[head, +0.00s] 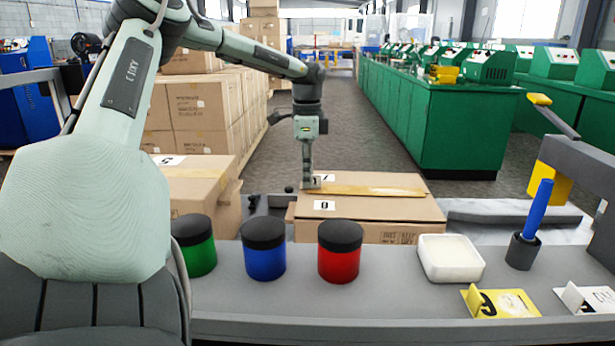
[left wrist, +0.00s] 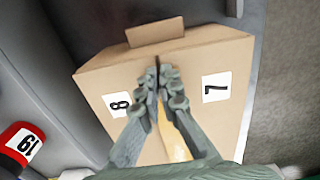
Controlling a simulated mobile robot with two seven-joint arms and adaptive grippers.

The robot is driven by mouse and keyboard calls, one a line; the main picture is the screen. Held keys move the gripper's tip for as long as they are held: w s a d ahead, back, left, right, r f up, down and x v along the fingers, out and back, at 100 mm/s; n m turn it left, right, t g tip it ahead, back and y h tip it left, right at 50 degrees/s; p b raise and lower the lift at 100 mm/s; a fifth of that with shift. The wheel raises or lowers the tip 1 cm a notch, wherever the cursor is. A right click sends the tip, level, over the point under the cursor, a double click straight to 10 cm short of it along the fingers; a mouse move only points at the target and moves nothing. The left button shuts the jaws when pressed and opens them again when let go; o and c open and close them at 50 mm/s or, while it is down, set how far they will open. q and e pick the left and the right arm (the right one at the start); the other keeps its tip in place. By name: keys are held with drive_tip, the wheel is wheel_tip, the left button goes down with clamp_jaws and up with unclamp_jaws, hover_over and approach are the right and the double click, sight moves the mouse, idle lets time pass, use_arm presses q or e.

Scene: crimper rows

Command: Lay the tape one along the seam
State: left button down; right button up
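A closed cardboard box (head: 370,210) stands beyond the grey bench, with number labels 7 and 8 on either side of its top seam. A tan-yellow strip of tape (head: 375,191) lies along the top seam, running right from my left gripper. My left gripper (head: 309,187) points down at the left end of the seam. In the left wrist view its fingertips (left wrist: 160,75) are together over the seam, between the two labels. The tape (left wrist: 175,142) shows behind the fingers. Whether they pinch its end is hidden. My right gripper is out of view.
Green (head: 197,252), blue (head: 265,260) and red (head: 340,262) black-lidded jars stand on the bench in front of the box. A white dish (head: 450,262), a blue stick in a dark cup (head: 522,252) and a yellow number card (head: 500,303) are to the right. Another box (head: 195,185) is left.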

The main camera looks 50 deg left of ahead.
use_arm(q)
drive_tip(key=c, duration=2.2)
unclamp_jaws()
drive_tip(key=o, duration=0.6)
drive_tip(key=shift+c, duration=0.2)
wheel_tip(320, 180, up, 12)
